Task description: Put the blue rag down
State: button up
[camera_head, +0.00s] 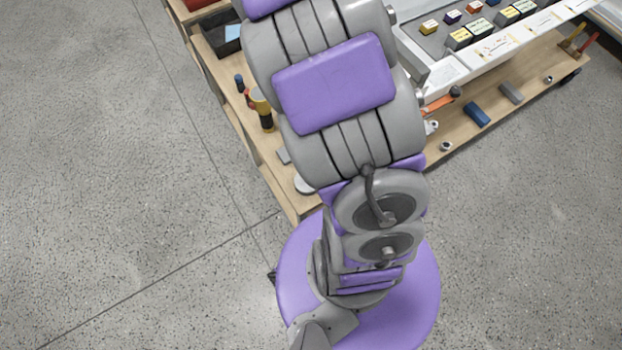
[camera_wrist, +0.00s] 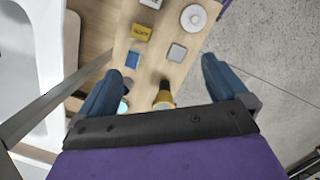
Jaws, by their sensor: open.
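My gripper (camera_wrist: 158,68) shows in the wrist view with its two dark blue fingers wide apart. Nothing is held between them. It is above a wooden bench (camera_head: 262,150) with small objects on it. I cannot make out a cloth that is surely the blue rag. A small flat blue piece (camera_wrist: 132,59) lies on the wood between the fingers in the wrist view, and it is too small to tell what it is. In the head view my arm hides the gripper and much of the bench.
A yellow-and-black object (camera_wrist: 163,95) stands on the bench; a yellow block (camera_wrist: 141,32), grey square (camera_wrist: 177,52) and white disc (camera_wrist: 194,17) lie nearby. A blue block (camera_head: 477,114) lies right of my arm. Grey floor is clear at left.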

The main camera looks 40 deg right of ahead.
jog(key=s+a+r+m, duration=0.2)
jog(key=s+a, duration=0.6)
jog(key=s, duration=0.4)
jog(key=s+a+r+m+y, duration=0.1)
jog(key=s+a+r+m, duration=0.2)
jog(key=s+a, duration=0.6)
jog(key=s+r, duration=0.1)
jog(key=s, duration=0.2)
jog(key=shift+a+r+m, duration=0.15)
jog(key=shift+r+m, duration=0.05)
jog(key=shift+m, duration=0.1)
